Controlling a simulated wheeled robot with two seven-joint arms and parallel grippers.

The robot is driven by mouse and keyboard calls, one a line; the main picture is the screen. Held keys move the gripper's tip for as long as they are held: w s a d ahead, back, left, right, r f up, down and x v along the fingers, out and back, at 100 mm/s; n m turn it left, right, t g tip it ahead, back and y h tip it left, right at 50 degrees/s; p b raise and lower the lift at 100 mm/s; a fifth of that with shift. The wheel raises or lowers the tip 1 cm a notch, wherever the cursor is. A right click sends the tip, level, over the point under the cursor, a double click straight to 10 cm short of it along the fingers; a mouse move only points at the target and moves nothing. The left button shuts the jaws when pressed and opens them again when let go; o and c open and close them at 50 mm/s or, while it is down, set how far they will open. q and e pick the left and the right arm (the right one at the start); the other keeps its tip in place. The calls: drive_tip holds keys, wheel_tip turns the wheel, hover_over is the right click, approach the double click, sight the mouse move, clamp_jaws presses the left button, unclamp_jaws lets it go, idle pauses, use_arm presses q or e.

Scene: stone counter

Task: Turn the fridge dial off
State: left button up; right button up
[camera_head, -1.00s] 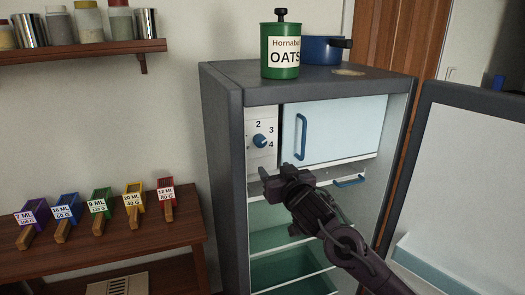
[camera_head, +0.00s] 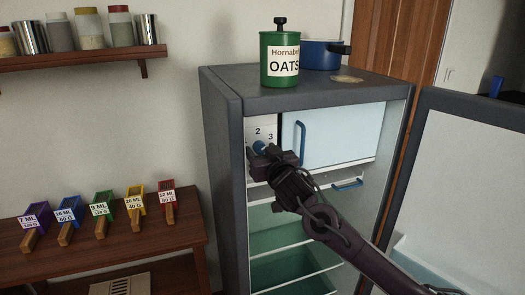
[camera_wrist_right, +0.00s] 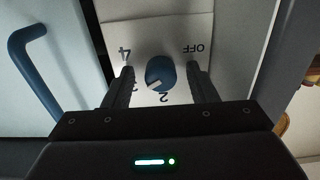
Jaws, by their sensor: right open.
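The fridge dial (camera_head: 259,146) is a round blue knob on a white panel at the upper left inside the open fridge. In the right wrist view the dial (camera_wrist_right: 161,72) shows with OFF, 2, 3 and 4 around it, and its white mark points towards the 2 and 3 side. My right gripper (camera_head: 265,153) is in front of the dial and partly hides it in the head view. In the wrist view its open fingers (camera_wrist_right: 160,70) are on either side of the dial, with gaps. My left gripper is not in view.
A blue handle (camera_head: 300,142) on the freezer flap is just right of the dial. The fridge door (camera_head: 470,180) stands open at right. A green oats tin (camera_head: 280,60) and a blue pot (camera_head: 322,54) stand on top. Several scoops lie on the wooden table (camera_head: 120,250) at left.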

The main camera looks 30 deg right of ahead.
drive_tip(key=c, duration=1)
drive_tip(key=shift+o, duration=0.2)
